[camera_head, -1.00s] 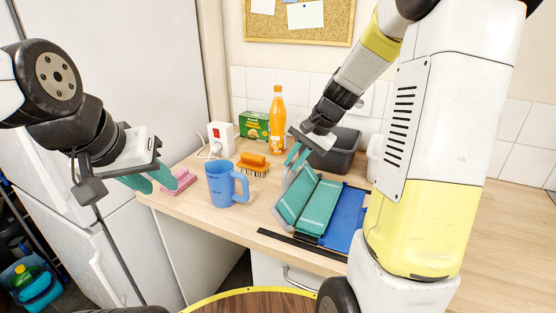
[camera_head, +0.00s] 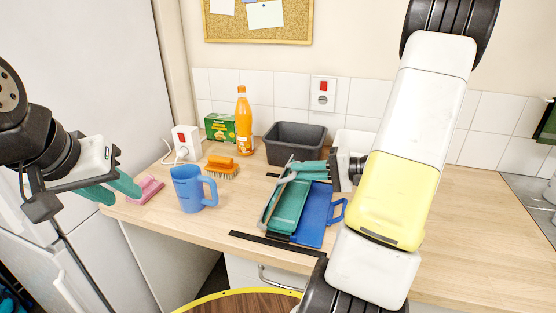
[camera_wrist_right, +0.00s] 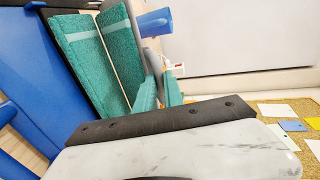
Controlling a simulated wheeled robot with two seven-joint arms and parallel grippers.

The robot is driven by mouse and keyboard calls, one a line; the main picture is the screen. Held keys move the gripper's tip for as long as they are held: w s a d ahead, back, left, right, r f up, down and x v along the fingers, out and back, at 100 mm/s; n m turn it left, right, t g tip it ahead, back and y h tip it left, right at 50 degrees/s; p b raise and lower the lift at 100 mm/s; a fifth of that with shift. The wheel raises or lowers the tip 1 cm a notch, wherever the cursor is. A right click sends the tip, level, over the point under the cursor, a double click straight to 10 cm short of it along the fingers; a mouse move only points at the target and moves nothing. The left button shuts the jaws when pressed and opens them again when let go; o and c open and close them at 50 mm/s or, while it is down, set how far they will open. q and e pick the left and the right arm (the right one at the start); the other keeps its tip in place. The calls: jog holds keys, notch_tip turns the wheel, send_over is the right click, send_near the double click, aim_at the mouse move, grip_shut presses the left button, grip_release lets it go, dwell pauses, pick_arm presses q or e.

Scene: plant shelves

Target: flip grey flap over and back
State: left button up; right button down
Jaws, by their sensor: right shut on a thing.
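The grey flap (camera_head: 279,184) shows as a pale grey edge along the left side of a folding teal-padded piece (camera_head: 287,210). It stands tilted up and is partly hidden by my right gripper (camera_head: 297,168). The piece rests beside a flat blue part (camera_head: 318,215) on the counter. In the right wrist view, the grey flap (camera_wrist_right: 152,48) is at the teal fingertips of my right gripper, which is shut on it, and two teal pads (camera_wrist_right: 95,55) lie left of it. My left gripper (camera_head: 128,190) is open and empty, left of the blue jug.
A blue jug (camera_head: 187,190), a brush (camera_head: 222,167), a pink sponge (camera_head: 147,189), an orange bottle (camera_head: 244,125), a green box (camera_head: 219,128) and a dark grey bin (camera_head: 295,146) stand around. A black strip (camera_head: 275,244) lies at the front edge. The counter's right side is clear.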

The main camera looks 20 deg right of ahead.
jog(key=shift+s+d+f, duration=0.1)
jog(key=shift+s+f, duration=0.15)
jog(key=shift+f, duration=0.2)
jog(key=c, duration=1.5)
grip_release()
jog(key=shift+c, duration=0.2)
jog(key=shift+o, duration=0.4)
jog(key=shift+w+r, duration=0.1)
jog(key=shift+r, duration=0.05)
jog(key=v, duration=0.7)
jog(key=shift+d, duration=0.25)
